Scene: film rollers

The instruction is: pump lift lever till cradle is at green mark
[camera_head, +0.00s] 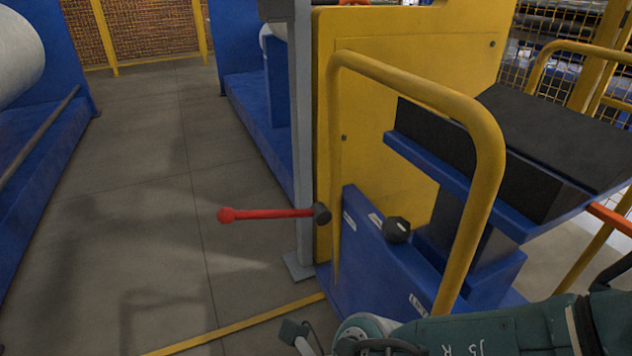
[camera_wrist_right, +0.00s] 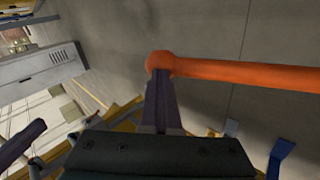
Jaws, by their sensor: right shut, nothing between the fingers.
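The lift lever (camera_head: 270,214) is a red rod with a round red knob, sticking out nearly level to the left of its dark pivot on the blue base. The cradle (camera_head: 555,125), black-padded on blue supports, is at the right. I see no green mark. My right gripper (camera_wrist_right: 162,82) is shut and empty in the right wrist view. Its tips overlap the rounded end of an orange-red bar (camera_wrist_right: 245,73), which looks like the lever; I cannot tell whether they touch. In the head view my right arm (camera_head: 490,330) comes in at the lower right. My left gripper is out of view.
A yellow guard rail (camera_head: 480,140) arches in front of the cradle. A black knob (camera_head: 397,230) sits on the blue base (camera_head: 375,275). A grey post (camera_head: 304,130) stands behind the lever. The floor (camera_head: 150,180) left of the lever is clear.

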